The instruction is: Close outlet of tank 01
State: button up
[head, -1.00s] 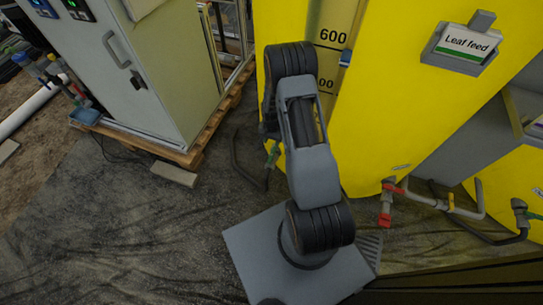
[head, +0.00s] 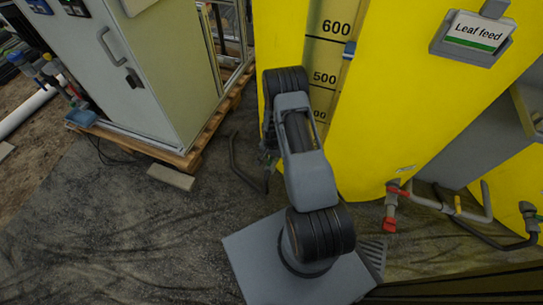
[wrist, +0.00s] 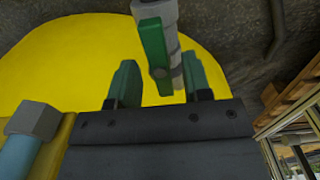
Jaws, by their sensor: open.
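A yellow tank (head: 385,120) with a "Leaf feed" sign (head: 478,32) and a volume scale stands in front of me. In the wrist view, a grey outlet pipe (wrist: 176,62) with a green valve handle (wrist: 153,52) shows against a yellow tank surface (wrist: 65,60). The handle lies roughly along the pipe. My gripper (wrist: 158,72) is open, with its two green fingers spread below the valve in the picture, around the handle's lower end; I cannot tell whether they touch it. In the head view my arm hides the gripper and green valve. I see no "01" label.
A red-handled valve (head: 390,224) on a grey outlet pipe (head: 470,213) is right of my arm. A cabinet (head: 160,80) on a wooden pallet (head: 190,158) is at left. A block (head: 170,177) lies on the floor. A blue-grey fitting (wrist: 33,120) is near my gripper.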

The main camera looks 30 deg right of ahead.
grip_shut()
dwell(0.3)
jog(key=m, duration=0.9)
jog(key=shift+b, duration=0.35)
jog(key=m, duration=0.4)
jog(key=shift+m, duration=2.4)
